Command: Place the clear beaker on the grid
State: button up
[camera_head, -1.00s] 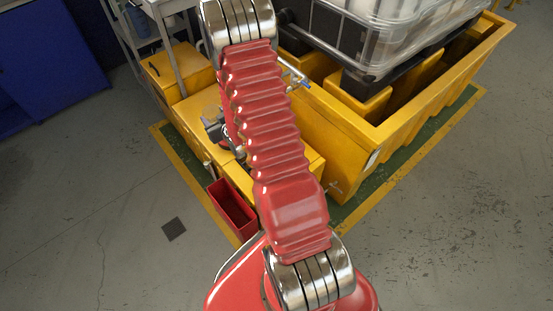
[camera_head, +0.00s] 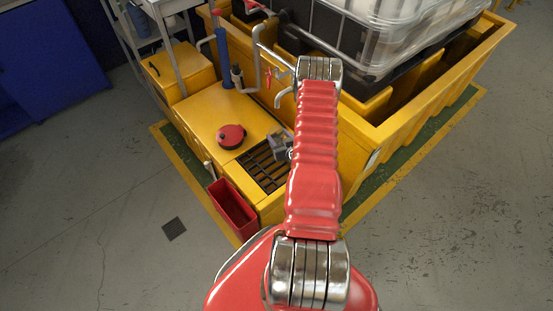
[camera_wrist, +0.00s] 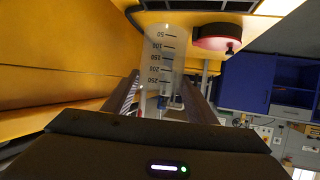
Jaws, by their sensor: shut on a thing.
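The clear beaker (camera_wrist: 166,50), with printed volume marks, is between the fingers of my gripper (camera_wrist: 164,88) in the wrist view. My gripper is shut on it. The 50-mark end points away from the gripper, toward the black grid, whose dark edge (camera_wrist: 195,5) shows at the top of the wrist view. In the head view the grid (camera_head: 260,170) is set in the front end of the yellow bench, and my arm covers its right side. The beaker is hidden there. I cannot tell whether the beaker touches the grid.
A red round lid (camera_head: 231,137) lies on the yellow bench (camera_head: 205,112) left of the grid, also in the wrist view (camera_wrist: 217,38). Taps and a blue pipe (camera_head: 223,58) stand behind. A red bin (camera_head: 232,208) is at the front. A caged tank (camera_head: 385,40) stands back right.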

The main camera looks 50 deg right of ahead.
dwell(0.3)
jog(key=shift+f, duration=2.95)
jog(key=shift+f, duration=0.1)
jog(key=shift+f, duration=2)
jog(key=shift+f, duration=0.1)
jog(key=o, duration=1.1)
jog(key=shift+c, duration=0.2)
jog(key=shift+s, duration=0.1)
jog(key=v, duration=1.2)
jog(key=shift+r, duration=0.2)
